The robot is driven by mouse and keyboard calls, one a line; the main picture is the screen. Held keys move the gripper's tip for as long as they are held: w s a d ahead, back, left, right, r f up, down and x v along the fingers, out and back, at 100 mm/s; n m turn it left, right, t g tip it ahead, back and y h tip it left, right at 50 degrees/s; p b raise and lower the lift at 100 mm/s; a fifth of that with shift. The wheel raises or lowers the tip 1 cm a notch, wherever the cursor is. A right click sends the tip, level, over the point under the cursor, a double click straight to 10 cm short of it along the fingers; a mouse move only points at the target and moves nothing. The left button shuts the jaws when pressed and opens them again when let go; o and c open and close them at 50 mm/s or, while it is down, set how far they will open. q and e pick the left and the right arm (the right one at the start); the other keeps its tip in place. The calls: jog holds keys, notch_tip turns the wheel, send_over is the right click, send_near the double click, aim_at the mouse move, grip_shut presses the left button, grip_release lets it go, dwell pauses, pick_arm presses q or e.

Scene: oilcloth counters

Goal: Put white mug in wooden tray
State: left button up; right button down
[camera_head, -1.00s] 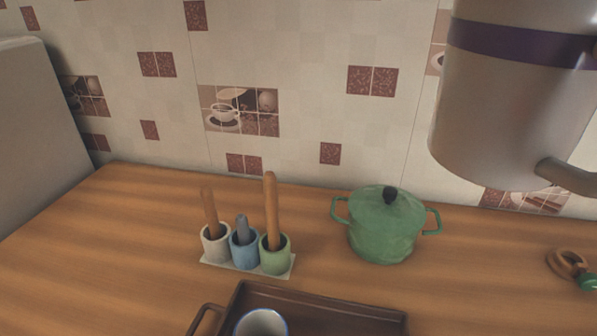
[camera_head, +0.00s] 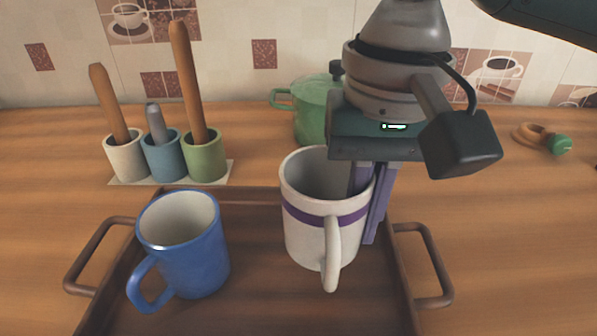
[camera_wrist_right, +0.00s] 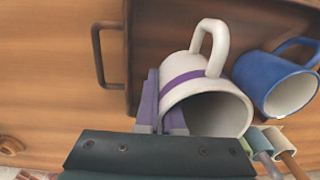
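The white mug (camera_head: 305,232) with a purple band is upright over the wooden tray (camera_head: 262,312), right of the blue mug (camera_head: 190,255). I cannot tell whether its base touches the tray floor. My right gripper (camera_head: 370,205) is shut on the white mug's wall, one finger inside and one outside. The right wrist view shows the white mug (camera_wrist_right: 208,75) with the fingers (camera_wrist_right: 162,112) across its rim, the tray (camera_wrist_right: 150,35) under it and the blue mug (camera_wrist_right: 268,72) beside it. My left gripper is out of view.
A stand with three cups (camera_head: 165,158) holding wooden and grey tools is behind the tray at left. A green lidded pot (camera_head: 312,110) is behind the white mug. A small ring-shaped item (camera_head: 535,135) lies at far right. The counter right of the tray is clear.

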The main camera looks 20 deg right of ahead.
aim_at(350, 274)
jog(key=shift+f+b, duration=0.45)
jog(key=shift+f, duration=2.05)
jog(key=shift+f, duration=0.1)
jog(key=c, duration=1)
grip_release()
jog(key=shift+c, duration=0.2)
notch_tip(350, 274, up, 12)
jog(key=shift+d+r+p, duration=0.1)
jog(key=shift+r+p, duration=0.05)
jog(key=shift+p, duration=0.9)
